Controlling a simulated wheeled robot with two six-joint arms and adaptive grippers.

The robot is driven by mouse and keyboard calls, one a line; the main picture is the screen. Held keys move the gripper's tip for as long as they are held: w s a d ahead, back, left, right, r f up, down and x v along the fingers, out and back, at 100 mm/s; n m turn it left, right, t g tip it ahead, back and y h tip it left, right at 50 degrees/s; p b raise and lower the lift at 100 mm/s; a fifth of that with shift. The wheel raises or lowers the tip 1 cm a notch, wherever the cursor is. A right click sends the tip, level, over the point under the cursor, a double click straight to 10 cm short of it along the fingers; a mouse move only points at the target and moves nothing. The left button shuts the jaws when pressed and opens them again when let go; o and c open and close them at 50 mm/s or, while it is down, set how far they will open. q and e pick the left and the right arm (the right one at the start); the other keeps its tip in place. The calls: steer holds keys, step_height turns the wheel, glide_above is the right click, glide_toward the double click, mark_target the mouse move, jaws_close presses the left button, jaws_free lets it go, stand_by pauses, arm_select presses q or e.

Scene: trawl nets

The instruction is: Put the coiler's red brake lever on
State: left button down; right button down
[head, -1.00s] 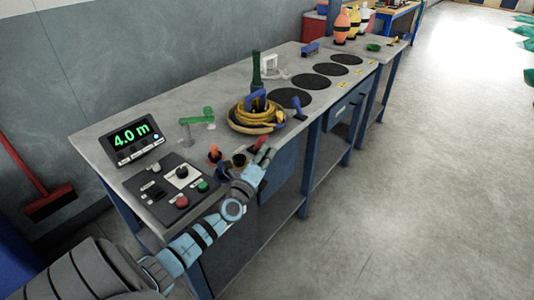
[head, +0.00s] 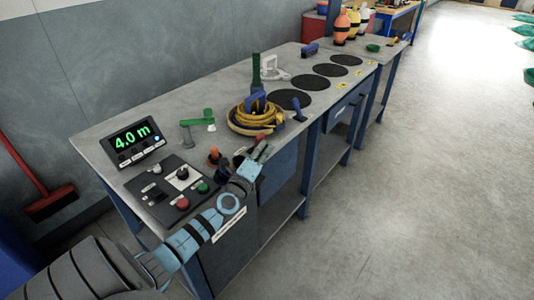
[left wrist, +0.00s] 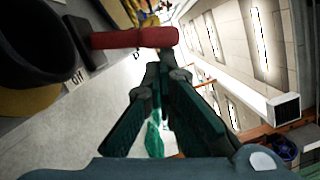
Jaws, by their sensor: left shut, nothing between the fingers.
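The red brake lever (head: 260,138) shows at the bench's front edge, just beyond my left gripper, which partly covers it in the head view. In the left wrist view the red lever (left wrist: 135,38) lies crosswise, joined to a dark round part (left wrist: 35,40), with an "Off" label (left wrist: 75,78) beside it. My left gripper (head: 262,149) is at the bench edge near the lever. In the left wrist view its dark fingers (left wrist: 165,65) are shut and empty, their tips close below the lever's free end. I cannot tell whether they touch it. My right gripper is in neither view.
The coil of yellow rope (head: 250,120) sits behind the lever. A control panel (head: 160,205) with buttons and a display reading 4.0 m (head: 130,137) stand to the left. A green-handled part (head: 200,116) is on the bench.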

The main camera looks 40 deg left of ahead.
mark_target(257, 139)
arm_select(q)
steer(key=a+n+p, duration=0.1)
steer(key=n, duration=0.1)
steer(key=r+n+p, duration=0.1)
steer(key=a+r+n+g+p, duration=0.1)
steer(key=n+p, duration=0.1)
steer(key=shift+a+r+n, duration=0.2)
steer(key=shift+a+n, duration=0.1)
steer(key=shift+a, duration=0.25)
steer(key=shift+a+n, duration=0.3)
steer(key=shift+a, duration=0.1)
steer(key=shift+a+r+n+g, duration=0.1)
steer(key=shift+a+n+g, duration=0.35)
steer(key=shift+n, duration=0.15)
